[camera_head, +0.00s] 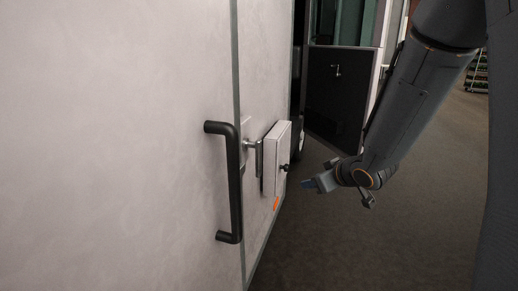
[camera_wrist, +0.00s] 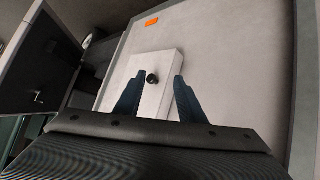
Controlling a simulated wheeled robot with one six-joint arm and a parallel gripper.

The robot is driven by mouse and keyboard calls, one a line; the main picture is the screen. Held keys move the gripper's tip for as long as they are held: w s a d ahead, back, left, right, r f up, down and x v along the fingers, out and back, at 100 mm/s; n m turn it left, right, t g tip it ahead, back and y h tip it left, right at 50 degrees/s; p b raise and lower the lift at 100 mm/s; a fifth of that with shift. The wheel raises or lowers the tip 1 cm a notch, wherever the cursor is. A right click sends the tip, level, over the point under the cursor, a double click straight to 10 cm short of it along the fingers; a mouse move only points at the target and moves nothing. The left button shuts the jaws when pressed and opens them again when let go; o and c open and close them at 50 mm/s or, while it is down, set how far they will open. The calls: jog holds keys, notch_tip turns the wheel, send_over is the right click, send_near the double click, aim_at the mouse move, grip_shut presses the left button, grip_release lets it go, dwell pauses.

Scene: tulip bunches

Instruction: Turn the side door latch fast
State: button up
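The pale side door (camera_head: 130,150) fills the left of the head view and carries a long black bar handle (camera_head: 234,185). Right of the handle, a metal latch piece (camera_head: 252,145) with a round stem and flat plate sits beside a white box (camera_head: 276,158). A small black knob (camera_head: 285,167) sticks out of the box's face. My gripper (camera_head: 307,184) is right of the box, apart from it. In the wrist view my gripper (camera_wrist: 159,76) has its two dark fingers spread and nothing held, with the knob (camera_wrist: 153,78) seen between them. The latch piece is not clearly visible there.
An orange mark (camera_head: 276,203) is on the panel below the box; it also shows in the wrist view (camera_wrist: 151,21). A dark panel with a small handle (camera_head: 337,90) stands behind. The floor (camera_head: 330,250) at lower right is clear.

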jog(key=w+a+r+n+y+p, duration=0.1)
jog(key=a+r+n+y, duration=0.2)
jog(key=a+r+y, duration=0.15)
jog(key=n+g+y+p, duration=0.2)
jog(key=n+g+y, duration=0.25)
jog(key=y, duration=0.45)
send_near(261, 156)
jog(key=a, duration=0.3)
jog(key=shift+t, duration=0.35)
jog(key=shift+w+p+x, duration=0.15)
jog(key=shift+p+x, duration=0.45)
jog(key=shift+x, duration=1.4)
jog(key=shift+w+p+x, duration=0.2)
jog(key=shift+p+x, duration=0.4)
jog(key=shift+x, duration=1.35)
jog(key=shift+d+f, duration=0.1)
jog(key=shift+d, duration=0.05)
grip_shut()
